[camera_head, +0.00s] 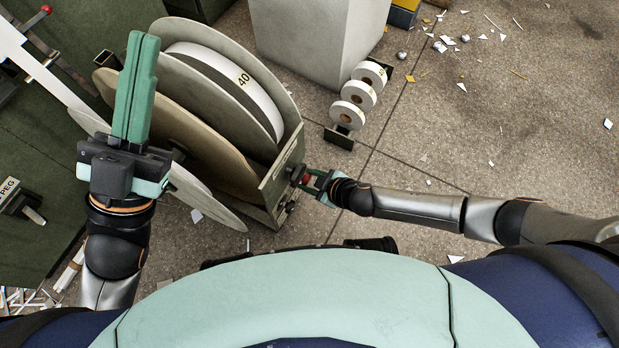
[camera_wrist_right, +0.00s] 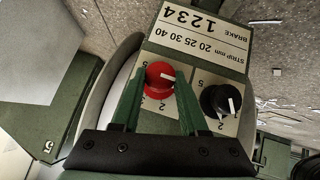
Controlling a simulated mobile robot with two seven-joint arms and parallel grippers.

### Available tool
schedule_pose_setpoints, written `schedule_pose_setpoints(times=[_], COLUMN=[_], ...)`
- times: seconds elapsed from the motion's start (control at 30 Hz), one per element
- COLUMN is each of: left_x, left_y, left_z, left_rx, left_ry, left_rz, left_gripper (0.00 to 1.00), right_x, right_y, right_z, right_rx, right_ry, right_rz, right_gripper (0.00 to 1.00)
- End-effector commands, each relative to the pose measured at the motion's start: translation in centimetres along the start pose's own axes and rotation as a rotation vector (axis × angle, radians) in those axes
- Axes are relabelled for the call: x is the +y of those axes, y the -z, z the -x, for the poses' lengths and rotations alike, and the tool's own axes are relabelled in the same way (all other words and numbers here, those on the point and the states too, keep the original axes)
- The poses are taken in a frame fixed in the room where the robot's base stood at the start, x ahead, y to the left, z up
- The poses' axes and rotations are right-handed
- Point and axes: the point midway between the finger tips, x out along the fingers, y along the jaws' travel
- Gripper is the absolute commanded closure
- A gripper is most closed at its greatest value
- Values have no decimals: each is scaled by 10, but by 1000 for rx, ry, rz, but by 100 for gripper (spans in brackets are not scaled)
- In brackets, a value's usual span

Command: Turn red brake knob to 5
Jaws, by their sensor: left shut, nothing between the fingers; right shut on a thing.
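The red brake knob (camera_wrist_right: 160,76) is on the pale end panel (camera_wrist_right: 201,48) of the reel feeder. It sits between the green fingers of my right gripper (camera_wrist_right: 157,88), which is shut on it. Its white pointer line aims right in the wrist view. Dial digits 2 and 5 show partly around it; the fingers hide others, so I cannot tell its number. In the head view the red knob (camera_head: 305,179) is at the feeder's near right end, with my right gripper (camera_head: 312,183) on it. My left gripper (camera_head: 143,45) is shut and empty, pointing up over the feeder's left side.
A black knob (camera_wrist_right: 220,101) sits beside the red one, close to the right finger. The feeder carries big reels, one with a white strip roll (camera_head: 225,75) marked 40. Small white rolls (camera_head: 358,92) stand behind. The floor at right is open with paper scraps.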

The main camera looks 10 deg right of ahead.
Motion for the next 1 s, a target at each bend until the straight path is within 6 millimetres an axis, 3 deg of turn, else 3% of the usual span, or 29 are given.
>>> schedule_pose_setpoints(times=[0.1, 0.57, 0.8, 1.0], left_x=[0, -4, -11, -11], left_y=[0, 8, 20, 18], left_z=[0, -7, -16, -15], left_rx=[0, 1, 12, 14], left_ry=[-3, -5, 3, 5], left_rz=[-1, 3, 11, 14], left_gripper=[100, 100, 100, 100], right_x=[0, 2, 6, 8], right_y=[0, 1, 2, 0], right_z=[0, 2, 1, -2], right_rx=[0, -2, -1, 0], right_ry=[1, 40, 131, 223], right_rz=[0, -41, -130, -218], right_gripper=[100, 100, 100, 100])
